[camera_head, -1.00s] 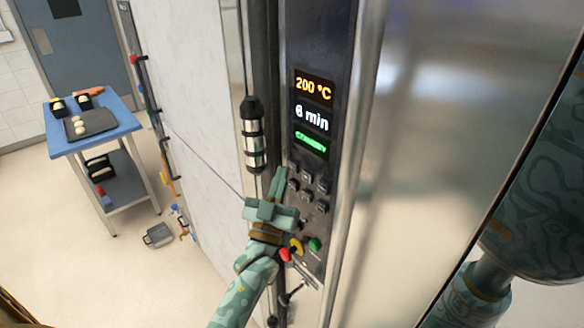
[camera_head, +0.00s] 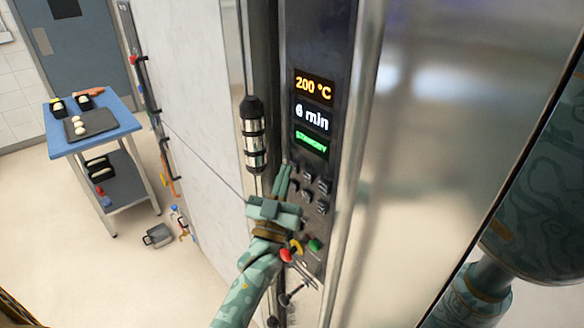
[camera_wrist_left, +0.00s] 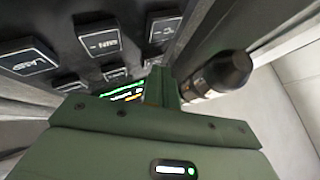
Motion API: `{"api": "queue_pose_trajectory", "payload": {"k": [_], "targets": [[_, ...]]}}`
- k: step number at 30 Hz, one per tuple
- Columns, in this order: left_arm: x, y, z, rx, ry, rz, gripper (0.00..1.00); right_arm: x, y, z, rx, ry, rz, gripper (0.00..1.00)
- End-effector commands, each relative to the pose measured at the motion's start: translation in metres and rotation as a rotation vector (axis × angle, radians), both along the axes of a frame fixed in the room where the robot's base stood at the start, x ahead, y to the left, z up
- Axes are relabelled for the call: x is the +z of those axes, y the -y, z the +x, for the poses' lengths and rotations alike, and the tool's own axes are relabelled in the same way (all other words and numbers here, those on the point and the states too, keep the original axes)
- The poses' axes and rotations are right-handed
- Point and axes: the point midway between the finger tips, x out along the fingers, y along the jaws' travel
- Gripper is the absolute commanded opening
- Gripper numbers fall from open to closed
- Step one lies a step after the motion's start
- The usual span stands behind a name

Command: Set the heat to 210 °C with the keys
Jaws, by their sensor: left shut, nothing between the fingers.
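The control panel (camera_head: 323,50) is a dark upright strip. Its display reads 200 °C (camera_head: 313,86) in orange, 6 min (camera_head: 312,117) in white and STANDBY (camera_head: 311,143) in green. Below are several dark keys (camera_head: 322,187). My left gripper (camera_head: 284,168) is shut and empty, its fingertips at the upper left of the key group, covering some keys. In the left wrist view a minus MIN key (camera_wrist_left: 103,40) and a minus °C key (camera_wrist_left: 163,30) show beyond the fingers (camera_wrist_left: 160,88). I cannot tell whether the fingertips touch a key. My right gripper is out of view.
A dark and steel cylindrical handle (camera_head: 254,135) stands just left of the panel. Red (camera_head: 285,255), yellow and green (camera_head: 314,244) buttons sit below the keys.

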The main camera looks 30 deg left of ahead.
Motion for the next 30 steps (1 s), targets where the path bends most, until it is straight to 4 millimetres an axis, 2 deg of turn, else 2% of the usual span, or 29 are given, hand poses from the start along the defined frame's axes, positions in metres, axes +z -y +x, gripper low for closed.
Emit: {"api": "queue_pose_trajectory", "payload": {"k": [14,30], "targets": [[0.0,0.001,0.001,0.0,-0.001,0.0,0.0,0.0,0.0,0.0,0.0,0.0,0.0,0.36],[0.0,-0.005,-0.014,0.0,0.0,0.0,0.0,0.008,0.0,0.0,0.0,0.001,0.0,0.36]]}}
